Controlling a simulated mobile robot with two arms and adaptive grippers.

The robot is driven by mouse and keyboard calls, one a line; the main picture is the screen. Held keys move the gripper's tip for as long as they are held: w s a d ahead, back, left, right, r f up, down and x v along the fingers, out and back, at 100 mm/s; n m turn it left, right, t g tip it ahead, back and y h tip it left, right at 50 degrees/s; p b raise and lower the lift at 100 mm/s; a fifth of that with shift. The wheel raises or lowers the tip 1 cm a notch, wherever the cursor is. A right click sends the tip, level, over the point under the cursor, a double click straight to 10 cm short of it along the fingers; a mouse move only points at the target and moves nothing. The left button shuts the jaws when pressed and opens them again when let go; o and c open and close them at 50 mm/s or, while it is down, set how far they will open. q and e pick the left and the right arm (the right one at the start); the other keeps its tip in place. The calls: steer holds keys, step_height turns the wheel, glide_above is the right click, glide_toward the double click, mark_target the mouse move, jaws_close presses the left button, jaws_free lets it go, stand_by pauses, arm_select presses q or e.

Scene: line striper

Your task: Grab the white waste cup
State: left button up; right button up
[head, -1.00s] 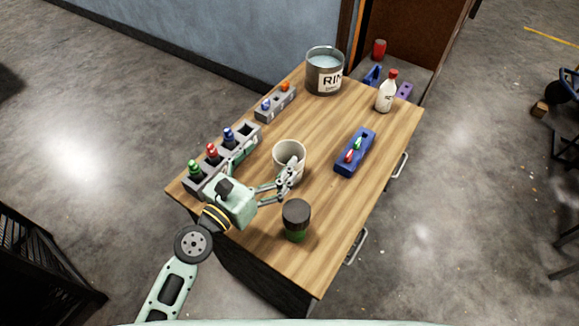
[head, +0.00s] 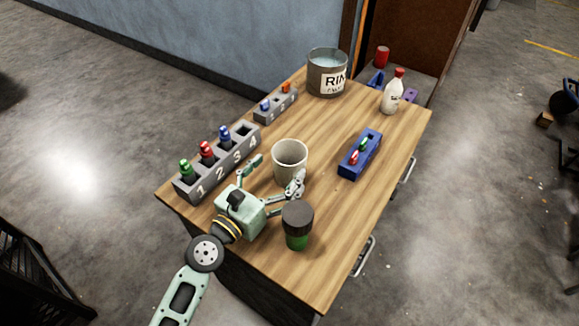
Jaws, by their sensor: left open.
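The white waste cup (head: 290,158) stands upright and open-topped on the wooden table (head: 330,225), near its middle. My left gripper (head: 277,175) is open on the near side of the cup. One finger is to the left of the cup; the other is at its lower right and covers a little of its base. I cannot tell whether either finger touches it. My right gripper is not in view.
A dark-lidded green cup (head: 297,226) stands close by the gripper's right finger. A numbered grey rack (head: 217,170) with coloured bottles is on the left. A blue holder (head: 360,155), a rinse tin (head: 327,73) and a white bottle (head: 392,92) stand farther off.

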mark_target(299, 149)
arm_select(q)
steer(key=x, duration=0.4)
steer(key=shift+d+r+p, duration=0.1)
steer(key=shift+r+p, duration=0.1)
steer(key=shift+p, duration=0.1)
steer(key=shift+w+d+f, duration=0.1)
steer(key=shift+w+d, duration=0.15)
steer(key=shift+w, duration=0.1)
steer(key=c, duration=1.3)
